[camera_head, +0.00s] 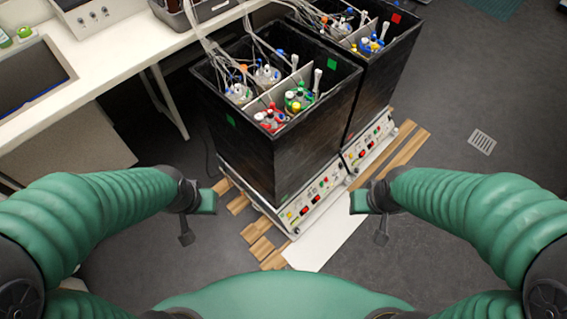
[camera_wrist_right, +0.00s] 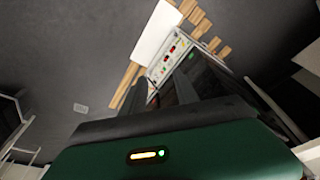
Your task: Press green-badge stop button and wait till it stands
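The nearer shaker is a tall black open box (camera_head: 262,142) with green badges (camera_head: 331,64) on its walls and glass vessels inside. It stands on a white base with a control panel (camera_head: 309,202) carrying red and lit buttons along its front right side. Which button is the stop is too small to tell. A panel also shows in the right wrist view (camera_wrist_right: 172,52). My left gripper (camera_head: 186,238) hangs left of this shaker, and my right gripper (camera_head: 381,238) hangs right of its panel, apart from it. Both appear empty; their fingers are too small to judge.
A second black box (camera_head: 385,75) with a red badge (camera_head: 396,18) stands behind, on its own panelled base (camera_head: 371,144). Wooden slats (camera_head: 262,249) and a white sheet (camera_head: 325,245) lie under and before the shakers. A white bench (camera_head: 110,50) is at left. The right floor is clear.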

